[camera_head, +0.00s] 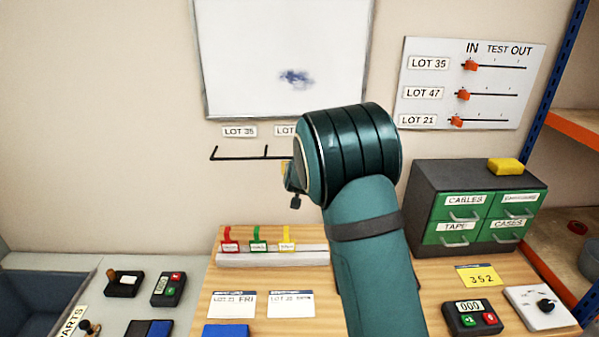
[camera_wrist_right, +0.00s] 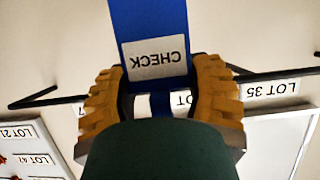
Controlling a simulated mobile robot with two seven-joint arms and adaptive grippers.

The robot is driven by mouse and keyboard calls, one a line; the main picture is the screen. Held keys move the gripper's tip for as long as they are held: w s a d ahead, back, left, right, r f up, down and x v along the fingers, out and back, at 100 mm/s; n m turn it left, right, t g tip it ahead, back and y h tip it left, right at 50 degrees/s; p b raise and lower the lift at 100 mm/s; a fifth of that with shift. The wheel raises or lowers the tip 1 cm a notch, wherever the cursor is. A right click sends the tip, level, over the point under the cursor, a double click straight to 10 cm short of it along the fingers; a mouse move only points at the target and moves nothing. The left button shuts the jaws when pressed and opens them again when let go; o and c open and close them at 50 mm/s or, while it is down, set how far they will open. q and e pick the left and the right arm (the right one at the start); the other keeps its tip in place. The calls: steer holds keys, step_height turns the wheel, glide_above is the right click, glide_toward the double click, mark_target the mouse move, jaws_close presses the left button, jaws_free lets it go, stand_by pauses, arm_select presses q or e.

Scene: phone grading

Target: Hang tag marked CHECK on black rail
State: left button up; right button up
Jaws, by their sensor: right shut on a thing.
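The blue tag marked CHECK (camera_wrist_right: 155,58) is between the fingers of my right gripper (camera_wrist_right: 160,88) in the right wrist view, with its label upside down there. The gripper is shut on it. The black rail (camera_head: 236,157) is on the wall below the whiteboard, with upturned ends or pegs. My right arm hides its right part in the head view. In the right wrist view the rail (camera_wrist_right: 262,75) shows behind the tag and fingers. I cannot tell whether the tag touches it. My left gripper is in neither view.
LOT labels (camera_head: 240,131) sit above the rail. Red, green and yellow tags stand in a white holder (camera_head: 250,260) on the wooden table. A drawer cabinet (camera_head: 428,182) with a yellow block (camera_head: 505,166) stands at the right. Cards and small devices lie around the table.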

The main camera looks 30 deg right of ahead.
steer(key=shift+w+d, duration=0.3)
steer(key=shift+w, duration=0.2)
steer(key=shift+w+d+r, duration=0.25)
steer(key=shift+w+d, duration=0.35)
steer(key=shift+w, duration=0.25)
steer(key=shift+f+b, duration=0.4)
steer(key=shift+b, duration=0.2)
steer(key=shift+w+f+b, duration=0.15)
steer(key=shift+f+b, duration=0.2)
steer(key=shift+f, duration=0.35)
steer(key=o, duration=1)
steer(key=shift+f, duration=0.1)
